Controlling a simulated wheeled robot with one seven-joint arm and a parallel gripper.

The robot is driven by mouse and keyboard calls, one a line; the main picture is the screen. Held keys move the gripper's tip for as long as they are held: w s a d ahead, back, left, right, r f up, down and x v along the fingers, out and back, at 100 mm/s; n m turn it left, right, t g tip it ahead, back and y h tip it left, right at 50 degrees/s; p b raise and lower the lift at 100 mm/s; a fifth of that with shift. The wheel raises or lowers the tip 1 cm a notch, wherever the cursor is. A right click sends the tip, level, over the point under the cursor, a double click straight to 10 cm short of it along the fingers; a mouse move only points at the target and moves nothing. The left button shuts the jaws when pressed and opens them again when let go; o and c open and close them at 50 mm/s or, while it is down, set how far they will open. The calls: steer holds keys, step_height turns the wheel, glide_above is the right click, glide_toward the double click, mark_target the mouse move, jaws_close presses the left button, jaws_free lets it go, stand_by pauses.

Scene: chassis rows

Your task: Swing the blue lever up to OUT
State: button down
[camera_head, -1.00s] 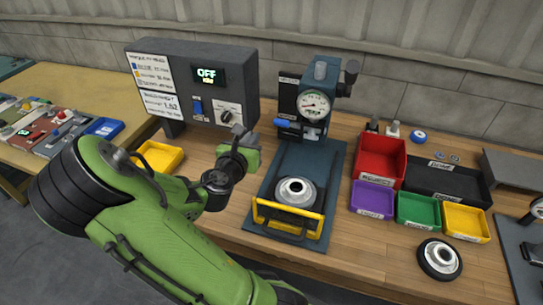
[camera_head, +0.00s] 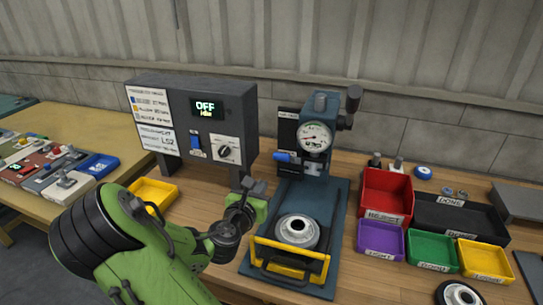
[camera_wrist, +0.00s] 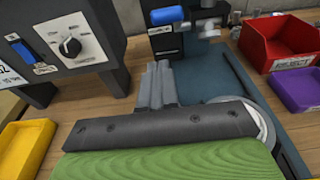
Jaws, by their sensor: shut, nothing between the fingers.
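A blue lever (camera_head: 284,157) points left from the teal press (camera_head: 320,130), roughly level. In the wrist view its blue end (camera_wrist: 167,15) is at the top, above a small pale plate whose words I cannot read. A separate blue switch (camera_head: 195,145) is on the dark control box; it also shows in the wrist view (camera_wrist: 22,50). My gripper (camera_head: 254,184) is shut and empty, below and left of the press lever, apart from it in the picture. In the wrist view the closed fingers (camera_wrist: 157,84) point towards the press, below the lever's end.
The control box (camera_head: 240,105) stands left of the press, its screen reading OFF. A metal ring part sits on the press base (camera_head: 335,235) behind a yellow guard (camera_head: 290,262). A yellow bin (camera_head: 155,193) is at left; red (camera_head: 388,190), purple and green bins are at right.

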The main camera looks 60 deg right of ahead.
steer(key=r+p+x, duration=0.1)
steer(key=p+x, duration=0.3)
steer(key=x, duration=0.5)
steer(key=shift+s+r, duration=0.15)
steer(key=shift+r, duration=0.4)
steer(key=shift+r+p, duration=0.15)
steer(key=shift+p, duration=0.35)
steer(key=shift+d+r+y+p, duration=0.15)
steer(key=shift+r+y+p, duration=0.2)
steer(key=shift+p, duration=0.8)
